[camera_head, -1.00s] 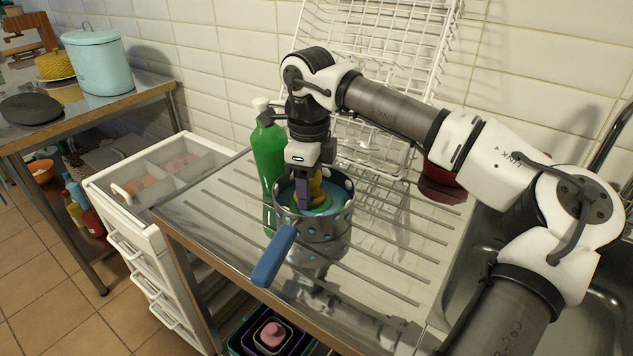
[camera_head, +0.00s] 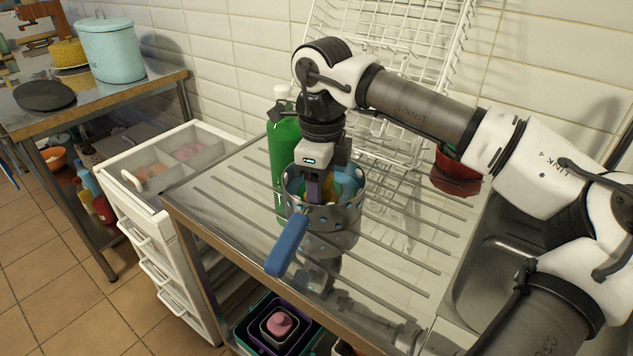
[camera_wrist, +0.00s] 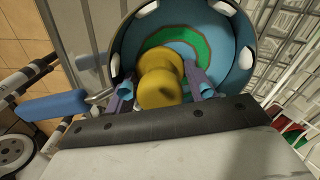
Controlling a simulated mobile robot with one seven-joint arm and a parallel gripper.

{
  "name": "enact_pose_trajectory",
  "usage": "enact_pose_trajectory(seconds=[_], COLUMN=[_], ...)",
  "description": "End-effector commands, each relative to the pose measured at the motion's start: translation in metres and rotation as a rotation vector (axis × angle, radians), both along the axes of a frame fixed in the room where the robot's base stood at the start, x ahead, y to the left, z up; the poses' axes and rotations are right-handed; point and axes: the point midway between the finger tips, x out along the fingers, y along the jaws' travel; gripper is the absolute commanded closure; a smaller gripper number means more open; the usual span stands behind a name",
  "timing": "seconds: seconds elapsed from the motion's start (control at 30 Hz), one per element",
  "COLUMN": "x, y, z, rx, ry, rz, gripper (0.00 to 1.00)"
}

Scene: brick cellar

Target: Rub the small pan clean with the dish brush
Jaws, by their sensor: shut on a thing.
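The small pan (camera_head: 345,217) stands on the ribbed steel drainboard, with a metal wall with holes and a blue handle (camera_head: 287,246) pointing to the front left. In the wrist view its inside (camera_wrist: 232,60) is blue with a curved green patch (camera_wrist: 198,38). My gripper (camera_head: 318,192) points down into the pan. It is shut on a yellow thing, apparently the dish brush (camera_wrist: 160,80), which lies between the two fingers. The brush's lower end is hidden, so I cannot tell whether it touches the pan floor.
A green bottle (camera_head: 284,150) stands close behind the pan's left side. A white dish rack (camera_head: 390,80) leans at the wall, with a red bowl (camera_head: 455,178) near it. The sink (camera_head: 490,275) is at right. The drainboard's left part is clear; white drawers (camera_head: 150,225) stand beyond it.

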Motion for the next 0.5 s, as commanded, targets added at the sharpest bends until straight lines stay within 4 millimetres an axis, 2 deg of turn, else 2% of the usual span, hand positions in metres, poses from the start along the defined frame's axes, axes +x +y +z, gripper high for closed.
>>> enact_pose_trajectory(seconds=[0.27, 0.5], x=[0.0, 0.0], y=[0.0, 0.0], z=[0.001, 0.023], rx=[-0.001, -0.001], ry=[0.003, 0.003], rz=[0.0, 0.0], gripper=[0.63, 0.63])
